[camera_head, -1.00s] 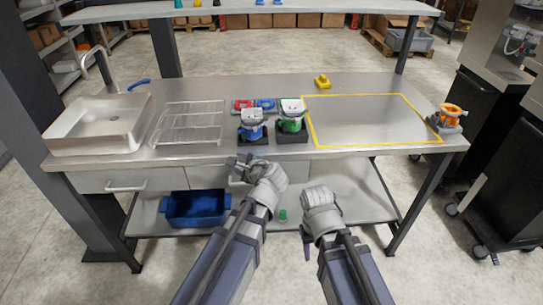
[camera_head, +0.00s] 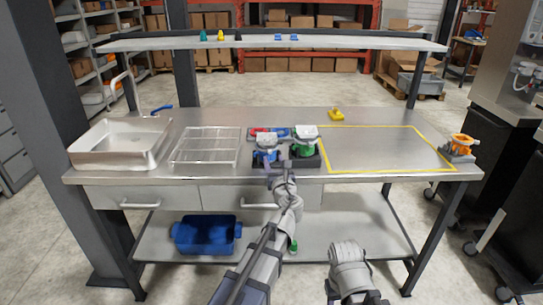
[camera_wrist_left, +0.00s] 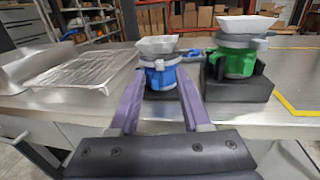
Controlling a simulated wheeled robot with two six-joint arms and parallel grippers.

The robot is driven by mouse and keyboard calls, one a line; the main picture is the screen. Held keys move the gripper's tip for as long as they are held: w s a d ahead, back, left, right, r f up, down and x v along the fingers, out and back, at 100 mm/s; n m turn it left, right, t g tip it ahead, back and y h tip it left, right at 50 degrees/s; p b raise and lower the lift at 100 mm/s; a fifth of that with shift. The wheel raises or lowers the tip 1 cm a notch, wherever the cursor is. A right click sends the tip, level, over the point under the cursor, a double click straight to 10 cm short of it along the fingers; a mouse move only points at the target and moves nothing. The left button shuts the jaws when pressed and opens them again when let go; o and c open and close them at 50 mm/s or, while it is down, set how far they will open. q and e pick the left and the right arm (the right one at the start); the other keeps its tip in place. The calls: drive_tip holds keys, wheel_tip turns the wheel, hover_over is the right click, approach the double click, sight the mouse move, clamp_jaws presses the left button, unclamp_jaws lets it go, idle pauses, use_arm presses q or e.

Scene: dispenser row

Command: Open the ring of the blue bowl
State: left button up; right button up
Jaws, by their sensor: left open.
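The blue bowl (camera_head: 265,155) stands on a dark base near the bench's front edge, with a pale hopper on top. In the left wrist view the blue bowl (camera_wrist_left: 161,79) has a grey ring (camera_wrist_left: 160,62) around it, with a small tab at the right; whether the ring is latched is unclear. My left gripper (camera_head: 279,168) is open in front of it. In the wrist view the purple fingers (camera_wrist_left: 158,84) lie either side of the blue body, below the ring; contact cannot be told. My right gripper (camera_head: 340,288) hangs low in front of the bench, its jaws unclear.
A green bowl (camera_head: 304,148) on a black base (camera_wrist_left: 240,95) stands close at the right. Red and blue parts (camera_head: 270,132) lie behind. A wire rack (camera_head: 206,146) and sink (camera_head: 120,143) are at the left. The yellow-outlined area (camera_head: 375,147) is empty.

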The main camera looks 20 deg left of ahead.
sight(270, 152)
use_arm(q)
drive_tip(key=x, duration=0.4)
drive_tip(key=shift+w+a, duration=0.2)
drive_tip(key=shift+w, duration=0.15)
clamp_jaws()
